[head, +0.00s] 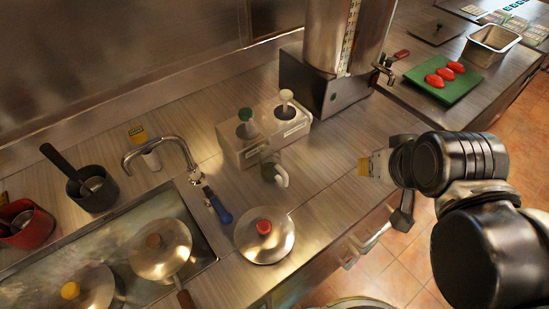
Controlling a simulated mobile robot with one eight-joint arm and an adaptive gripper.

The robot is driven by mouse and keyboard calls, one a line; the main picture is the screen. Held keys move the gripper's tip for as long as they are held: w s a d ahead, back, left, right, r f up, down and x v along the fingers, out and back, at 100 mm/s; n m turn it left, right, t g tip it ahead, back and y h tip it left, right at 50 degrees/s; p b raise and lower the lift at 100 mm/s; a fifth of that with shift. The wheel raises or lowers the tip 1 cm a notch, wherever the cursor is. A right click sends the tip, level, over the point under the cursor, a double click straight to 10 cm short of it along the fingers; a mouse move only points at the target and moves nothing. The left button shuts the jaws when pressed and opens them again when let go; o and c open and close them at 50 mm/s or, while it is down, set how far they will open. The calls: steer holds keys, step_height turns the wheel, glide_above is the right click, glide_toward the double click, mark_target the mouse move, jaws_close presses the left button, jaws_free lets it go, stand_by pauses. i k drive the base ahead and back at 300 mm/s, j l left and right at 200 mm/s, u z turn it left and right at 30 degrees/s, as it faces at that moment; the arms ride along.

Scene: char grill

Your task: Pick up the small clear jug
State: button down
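A small see-through jug (274,168) with a pale handle on its right side stands upright on the counter. It is just in front of the pump dispenser box and looks greyish; its contents cannot be made out. My gripper (358,207) reaches in from the right over the counter's front edge. Its two fingers are spread wide apart with nothing between them. It is to the right of the jug and clear of it.
The dispenser box (235,150) with two pumps stands right behind the jug. A round lid with a red knob (264,227) and a blue-handled tool (218,205) lie in front. Bare counter (325,165) lies between jug and gripper.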

mark_target(271, 170)
steer(key=k+j+z, duration=0.2)
steer(key=k+z, duration=0.15)
steer(key=k+j+z, duration=0.1)
steer(key=k+z, duration=0.55)
steer(key=k, duration=0.25)
